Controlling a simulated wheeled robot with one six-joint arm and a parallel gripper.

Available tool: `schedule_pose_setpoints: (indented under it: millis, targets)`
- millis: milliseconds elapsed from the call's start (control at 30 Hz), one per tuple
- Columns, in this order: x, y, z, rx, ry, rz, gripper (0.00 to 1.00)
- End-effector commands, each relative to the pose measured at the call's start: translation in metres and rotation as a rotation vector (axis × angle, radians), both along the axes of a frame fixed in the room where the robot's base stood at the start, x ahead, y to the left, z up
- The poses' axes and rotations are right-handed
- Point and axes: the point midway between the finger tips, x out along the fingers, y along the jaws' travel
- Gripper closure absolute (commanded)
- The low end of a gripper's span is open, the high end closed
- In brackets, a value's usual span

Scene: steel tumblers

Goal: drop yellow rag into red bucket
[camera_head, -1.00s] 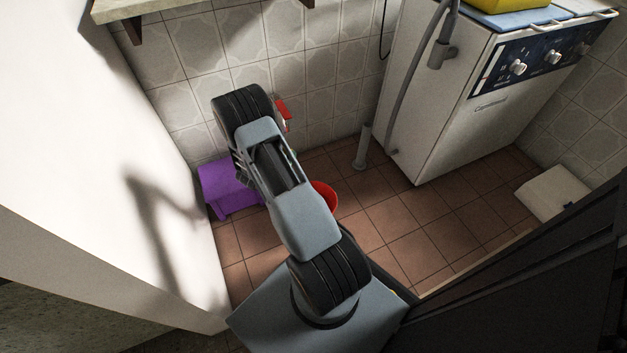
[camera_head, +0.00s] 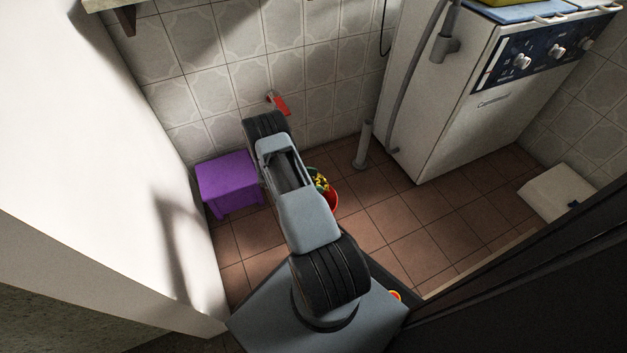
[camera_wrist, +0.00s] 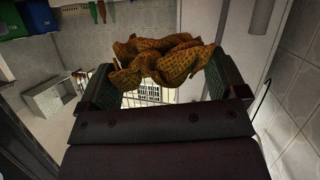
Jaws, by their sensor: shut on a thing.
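The red bucket (camera_head: 332,203) stands on the tiled floor, partly hidden behind my arm in the head view. The yellow rag (camera_wrist: 160,60) is crumpled and patterned with dark marks. It is pinched between the two green fingers of my gripper (camera_wrist: 163,76) in the wrist view. In the head view, the rag (camera_head: 321,184) shows at the bucket's upper side, overlapping its opening. I cannot tell whether it is above the rim or inside. My arm hides most of my gripper there. The bucket cannot be made out in the wrist view.
A purple stool (camera_head: 228,182) stands left of the bucket by the wall. A red-handled tap (camera_head: 281,105) sticks out of the tiled wall. A grey pipe (camera_head: 363,146) rises from the floor near the white washing machine (camera_head: 440,110). The floor right of the bucket is clear.

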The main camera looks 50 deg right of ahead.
Motion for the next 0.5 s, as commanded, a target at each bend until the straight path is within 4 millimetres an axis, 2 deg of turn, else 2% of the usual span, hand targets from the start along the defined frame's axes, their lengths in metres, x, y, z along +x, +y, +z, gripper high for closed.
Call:
schedule_pose_setpoints:
  millis: [33, 200, 500]
  targets:
    - [0.0, 0.0, -0.01, 0.0, 0.0, 0.0, 0.32]
    - [0.0, 0.0, -0.028, 0.0, 0.0, 0.001, 0.32]
    - [0.0, 0.0, -0.034, 0.0, 0.0, 0.001, 0.32]
